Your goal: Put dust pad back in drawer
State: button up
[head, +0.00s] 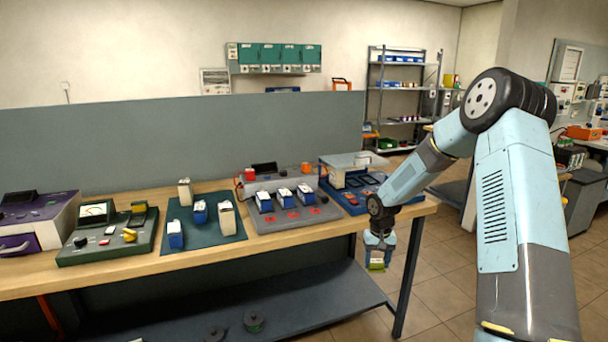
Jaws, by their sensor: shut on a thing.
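My gripper (377,260) is at the lower right of the bench, pointing down in front of its front edge. It is shut on a small yellow-green block, which looks like the dust pad (376,267). The pad hangs in the air below the level of the bench top, and the fingers partly cover it. A purple and grey unit (45,222) at the far left of the bench has a purple front with a pale handle (16,247), which looks like a drawer. The picture's left edge cuts this unit off, and the inside of the drawer is not visible.
The wooden bench (290,238) carries a green meter panel (108,235), a dark green mat (207,222) with several white and blue cells, a grey tray (292,217) with more cells, and a blue tray (358,190). A lower shelf (300,300) runs beneath. Open floor (440,290) lies right.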

jog(key=shift+s+a+f, duration=0.1)
jog(key=shift+a+f, duration=0.1)
jog(key=shift+f, duration=0.25)
jog(key=s+f, duration=0.5)
jog(key=f, duration=0.2)
jog(key=shift+s, duration=0.35)
